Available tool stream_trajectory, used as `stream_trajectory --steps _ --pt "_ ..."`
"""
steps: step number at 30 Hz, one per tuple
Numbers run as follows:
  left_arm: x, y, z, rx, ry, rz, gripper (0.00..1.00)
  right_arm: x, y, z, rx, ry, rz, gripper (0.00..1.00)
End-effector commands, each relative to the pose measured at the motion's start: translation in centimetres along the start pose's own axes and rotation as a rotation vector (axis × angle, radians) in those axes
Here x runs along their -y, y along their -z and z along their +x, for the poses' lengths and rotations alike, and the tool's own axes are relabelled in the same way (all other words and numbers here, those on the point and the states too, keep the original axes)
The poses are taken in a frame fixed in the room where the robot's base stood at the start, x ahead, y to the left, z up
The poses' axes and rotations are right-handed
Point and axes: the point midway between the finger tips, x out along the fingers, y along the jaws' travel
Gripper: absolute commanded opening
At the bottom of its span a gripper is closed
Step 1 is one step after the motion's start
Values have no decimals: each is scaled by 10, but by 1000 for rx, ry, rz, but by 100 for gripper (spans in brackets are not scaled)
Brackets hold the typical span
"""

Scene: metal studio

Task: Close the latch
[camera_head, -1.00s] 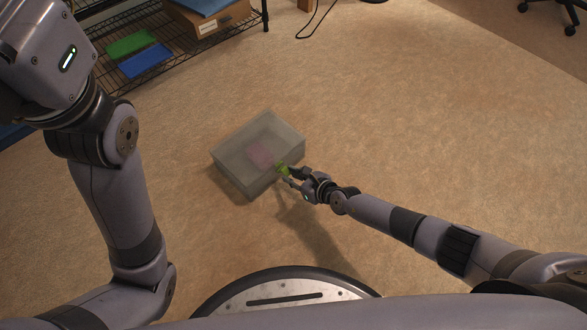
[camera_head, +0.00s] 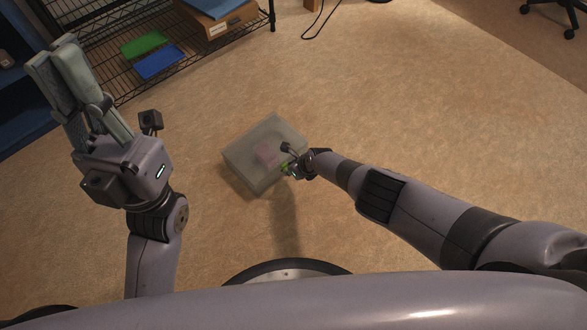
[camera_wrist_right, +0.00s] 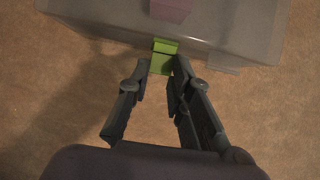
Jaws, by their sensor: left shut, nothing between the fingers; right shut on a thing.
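A translucent grey box (camera_head: 240,158) sits on the carpet in the middle of the head view, with its near wall along the top of the right wrist view (camera_wrist_right: 90,30). A small green latch (camera_wrist_right: 162,58) is on the wall facing my right gripper. It also shows in the head view (camera_head: 284,168), partly hidden by my right gripper. My right gripper (camera_wrist_right: 161,72) is shut on the green latch, a finger at each side. My left gripper (camera_head: 55,55) is raised at the left, away from the box, with its fingers together and empty.
A pink block (camera_wrist_right: 171,10) is inside the box. A wire shelf (camera_head: 105,50) with a green tray (camera_head: 144,44), a blue tray (camera_head: 159,61) and a cardboard box (camera_head: 215,22) stands at the upper left. The carpet around the box is clear.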

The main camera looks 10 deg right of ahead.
Motion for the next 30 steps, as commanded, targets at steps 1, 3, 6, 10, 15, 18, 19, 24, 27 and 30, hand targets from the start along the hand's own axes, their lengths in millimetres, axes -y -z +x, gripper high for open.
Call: stream_trajectory --steps 1,3,6,10,15,18,19,24,27,30 --pt "0 0 -1 -3 -1 0 0 -3 0 2 -21 -5 -4 0" --pt "0 0 0 -7 -3 1 0 -4 -1 2 -43 -5 -2 0" --pt "0 0 1 -11 -4 1 0 -3 -2 1 -65 -3 -3 0" --pt "0 0 1 -13 -5 1 0 -3 -2 0 -83 -2 0 0" --pt "0 0 1 -13 -5 1 0 -2 -3 -1 -89 -1 0 0" --pt "0 0 2 -13 -5 1 0 -2 -3 -1 -89 -1 0 0" --pt "0 0 2 -13 -5 1 0 -2 -3 -1 -88 -1 0 0" --pt "0 0 2 -13 -5 1 0 -2 -2 -1 -88 0 0 22" --pt "0 0 2 -13 -5 1 0 -1 -3 -1 -87 0 0 29" --pt "0 0 2 -13 -5 1 0 -1 -4 -1 -86 1 0 36"
